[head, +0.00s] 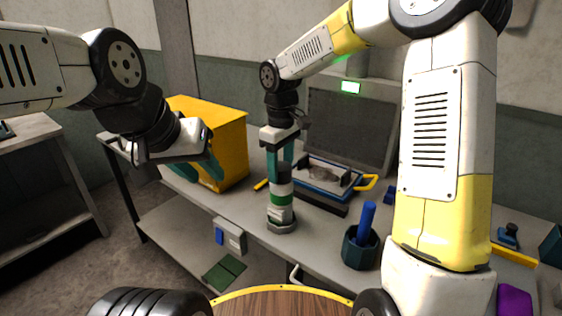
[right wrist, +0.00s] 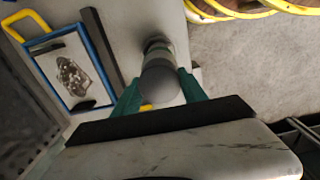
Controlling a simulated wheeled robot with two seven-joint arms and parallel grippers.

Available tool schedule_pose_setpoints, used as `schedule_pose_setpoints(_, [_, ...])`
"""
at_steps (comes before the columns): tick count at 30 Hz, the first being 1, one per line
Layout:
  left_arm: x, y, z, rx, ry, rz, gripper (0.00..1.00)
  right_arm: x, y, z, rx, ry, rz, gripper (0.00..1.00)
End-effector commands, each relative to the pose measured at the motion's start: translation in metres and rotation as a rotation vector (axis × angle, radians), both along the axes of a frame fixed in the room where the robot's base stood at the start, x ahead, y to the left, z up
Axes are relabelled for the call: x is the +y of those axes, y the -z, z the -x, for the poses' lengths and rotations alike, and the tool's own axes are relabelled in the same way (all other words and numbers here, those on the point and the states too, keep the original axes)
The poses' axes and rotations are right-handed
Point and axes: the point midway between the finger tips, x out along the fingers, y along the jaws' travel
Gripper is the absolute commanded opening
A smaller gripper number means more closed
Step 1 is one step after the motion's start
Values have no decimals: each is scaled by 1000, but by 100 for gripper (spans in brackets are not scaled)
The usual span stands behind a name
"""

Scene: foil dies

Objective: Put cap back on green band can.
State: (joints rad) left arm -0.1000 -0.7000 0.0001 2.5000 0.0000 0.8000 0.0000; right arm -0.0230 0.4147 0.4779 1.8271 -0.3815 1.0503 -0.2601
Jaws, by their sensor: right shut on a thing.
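The green band can (head: 281,198) stands upright on a grey hexagonal base on the bench, pale with a green band around it. A dark grey cap (head: 285,171) is at its top, in line with it; I cannot tell whether it is fully seated. My right gripper (head: 281,158) points down from above, shut on the cap. In the right wrist view the cap (right wrist: 160,82) sits between the teal fingers and hides most of the can. My left gripper (head: 196,172) is empty, its teal fingers apart, in front of the yellow box.
The yellow box (head: 232,150) stands at the left of the bench. A blue-framed tray (head: 325,180) with a yellow handle lies behind the can. A dark teal cup (head: 360,248) with a blue rod stands to the right. A purple object (head: 513,300) is at far right.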

Motion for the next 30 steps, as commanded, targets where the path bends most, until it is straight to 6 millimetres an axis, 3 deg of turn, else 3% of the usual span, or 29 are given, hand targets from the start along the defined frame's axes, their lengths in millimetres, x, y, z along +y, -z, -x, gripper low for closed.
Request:
schedule_pose_setpoints(28, [0,0,0,0,0,0,36,0,3,0,0,0,0,13])
schedule_pose_setpoints(29, [0,0,0,0,0,0,36,0,3,0,0,0,0,56])
schedule_pose_setpoints(30, [0,0,0,0,0,0,36,0,3,0,0,0,0,64])
